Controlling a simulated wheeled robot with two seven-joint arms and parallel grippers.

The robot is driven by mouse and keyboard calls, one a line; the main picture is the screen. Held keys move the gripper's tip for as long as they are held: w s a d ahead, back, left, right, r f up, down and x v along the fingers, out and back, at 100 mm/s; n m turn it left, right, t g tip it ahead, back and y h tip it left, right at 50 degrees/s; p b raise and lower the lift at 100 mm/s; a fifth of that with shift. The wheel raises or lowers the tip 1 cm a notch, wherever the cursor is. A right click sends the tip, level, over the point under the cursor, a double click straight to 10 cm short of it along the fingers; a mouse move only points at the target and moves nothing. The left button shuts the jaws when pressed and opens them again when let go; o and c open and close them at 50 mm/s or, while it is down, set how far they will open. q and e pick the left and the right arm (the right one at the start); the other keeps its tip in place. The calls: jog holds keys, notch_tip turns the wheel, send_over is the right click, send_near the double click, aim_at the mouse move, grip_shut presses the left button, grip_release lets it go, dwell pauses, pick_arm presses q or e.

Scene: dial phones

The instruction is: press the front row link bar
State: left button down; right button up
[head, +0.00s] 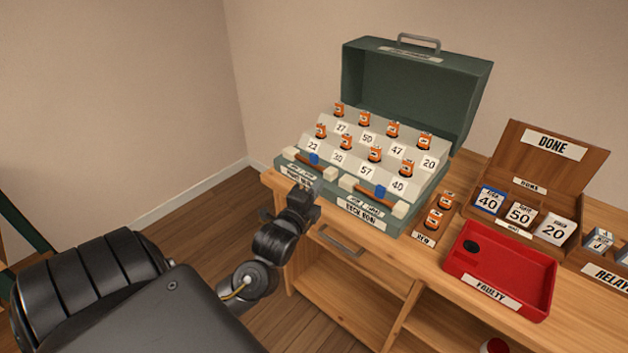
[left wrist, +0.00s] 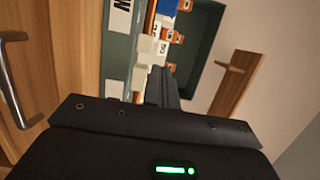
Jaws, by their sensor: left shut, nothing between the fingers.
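The green case (head: 455,95) stands open on the wooden bench. Two brown link bars with white end blocks and a blue middle piece lie along its front ledge: the left bar (head: 322,165) and the right bar (head: 363,188). The right bar's label (head: 361,216) reads BACK ROW; the left bar's label (head: 297,179) is partly hidden by my gripper. My left gripper (head: 318,187) is shut and empty, at the right end of the left bar. In the left wrist view its fingers (left wrist: 162,86) are beside a white block (left wrist: 140,78); contact cannot be told. My right gripper is not in view.
Orange relays (head: 364,118) and number cards stand on the case's steps. To the right are a red FAULTY tray (head: 470,280), a wooden DONE box (head: 548,160) with cards, and a few loose relays (head: 432,222). A drawer handle (head: 340,242) sticks out below.

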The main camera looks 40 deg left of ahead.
aim_at(321, 168)
pick_arm(q)
jog(key=x, duration=0.7)
jog(key=shift+w, duration=0.15)
jog(key=a, duration=0.1)
jog(key=a+p, duration=0.1)
jog(key=a, duration=0.1)
jog(key=shift+w, duration=0.3)
jog(key=shift+a, duration=0.6)
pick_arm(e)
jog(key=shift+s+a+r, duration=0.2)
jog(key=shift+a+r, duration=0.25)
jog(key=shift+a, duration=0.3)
pick_arm(q)
jog(key=shift+a, duration=0.1)
